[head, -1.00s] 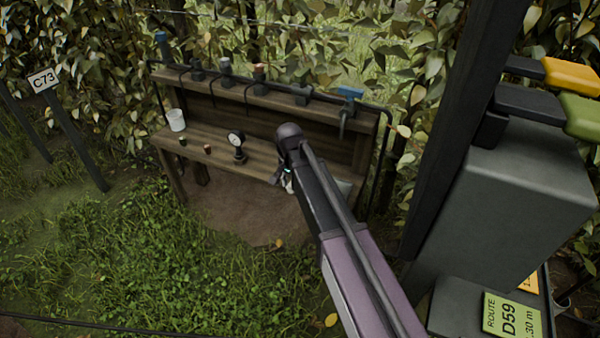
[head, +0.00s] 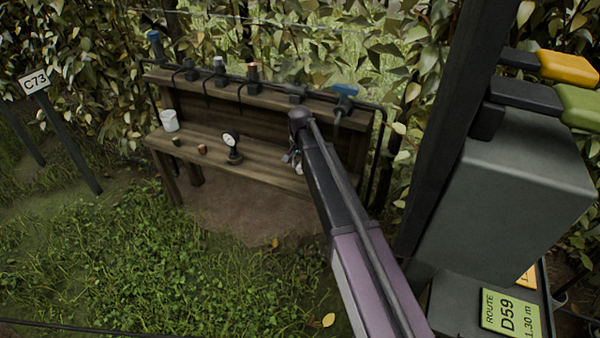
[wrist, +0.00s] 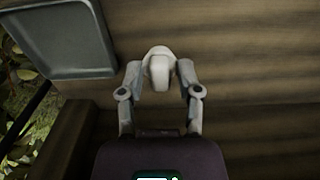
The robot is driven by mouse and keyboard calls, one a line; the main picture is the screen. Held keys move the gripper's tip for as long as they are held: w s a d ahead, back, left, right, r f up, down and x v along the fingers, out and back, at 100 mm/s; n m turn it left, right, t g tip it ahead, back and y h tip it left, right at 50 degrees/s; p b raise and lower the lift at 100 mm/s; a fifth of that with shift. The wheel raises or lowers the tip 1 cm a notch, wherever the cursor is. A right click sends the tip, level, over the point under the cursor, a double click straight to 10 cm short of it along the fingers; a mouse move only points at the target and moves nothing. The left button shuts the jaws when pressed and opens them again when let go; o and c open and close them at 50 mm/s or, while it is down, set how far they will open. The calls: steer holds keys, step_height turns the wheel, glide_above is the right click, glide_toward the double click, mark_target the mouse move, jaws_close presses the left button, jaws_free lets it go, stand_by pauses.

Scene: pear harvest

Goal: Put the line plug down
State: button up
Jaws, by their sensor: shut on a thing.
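My gripper (wrist: 160,75) is in the middle of the wrist view, its two grey fingers shut on a small pale, rounded piece, which I take to be the line plug (wrist: 158,70). The wooden bench top (wrist: 240,75) lies beyond it. I cannot tell whether the plug touches the wood. In the head view my gripper (head: 296,157) shows only as a small pale part beside my arm, over the right part of the bench (head: 255,170). The plug cannot be made out there.
A shallow grey tray (wrist: 62,42) lies left of my gripper. On the bench stand a white cup (head: 169,120), a dial gauge (head: 231,146) and two small pieces. A dark pipe with several fittings and a blue-handled tap (head: 345,90) runs along the back.

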mark_target(301, 171)
steer(key=shift+f+b, duration=1.8)
steer(key=o, duration=0.8)
steer(key=shift+c, duration=0.2)
steer(key=shift+r, duration=0.15)
step_height(301, 171, up, 7)
steer(key=p, duration=0.7)
steer(key=shift+r+p, duration=0.15)
steer(key=shift+p, duration=0.2)
